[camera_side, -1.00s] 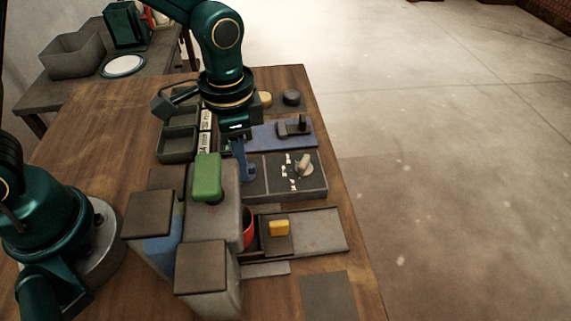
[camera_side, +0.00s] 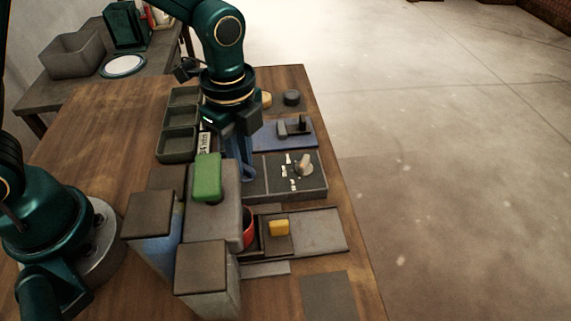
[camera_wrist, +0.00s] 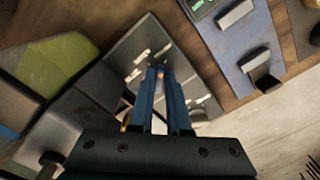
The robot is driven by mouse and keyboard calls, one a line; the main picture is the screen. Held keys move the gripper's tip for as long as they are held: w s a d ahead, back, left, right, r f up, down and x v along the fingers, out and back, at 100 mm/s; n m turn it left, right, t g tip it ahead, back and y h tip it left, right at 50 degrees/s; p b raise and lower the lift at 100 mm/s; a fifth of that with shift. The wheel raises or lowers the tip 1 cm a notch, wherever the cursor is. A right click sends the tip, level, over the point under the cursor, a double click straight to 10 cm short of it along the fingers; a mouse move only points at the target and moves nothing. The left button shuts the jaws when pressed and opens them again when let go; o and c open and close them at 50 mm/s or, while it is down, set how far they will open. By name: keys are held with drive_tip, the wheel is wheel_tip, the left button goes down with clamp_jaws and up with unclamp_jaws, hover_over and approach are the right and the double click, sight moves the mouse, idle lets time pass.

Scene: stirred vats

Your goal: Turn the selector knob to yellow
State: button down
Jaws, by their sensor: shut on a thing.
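The selector panel is a low grey box (camera_side: 284,194) with a dark top. A pale knob (camera_side: 304,166) stands on its right half, with small white marks to its left. My gripper (camera_side: 248,177) has its blue fingers pointing down at the left half of the box. In the wrist view its fingers (camera_wrist: 160,75) are close together over the dark panel (camera_wrist: 122,58). A small orange patch shows between the tips. I cannot tell which colour the knob points to.
A grey block with a green top piece (camera_side: 207,178) stands close left of my fingers. Square-topped posts (camera_side: 202,268) stand nearer. A blue panel with a dark handle (camera_side: 281,129) lies beyond the box. A slide with a yellow block (camera_side: 279,228) lies on the near side.

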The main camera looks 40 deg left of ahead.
drive_tip(key=shift+w+r+m, duration=0.1)
drive_tip(key=shift+m, duration=1.5)
drive_tip(key=c, duration=0.9)
unclamp_jaws()
drive_tip(key=shift+r, duration=2.55)
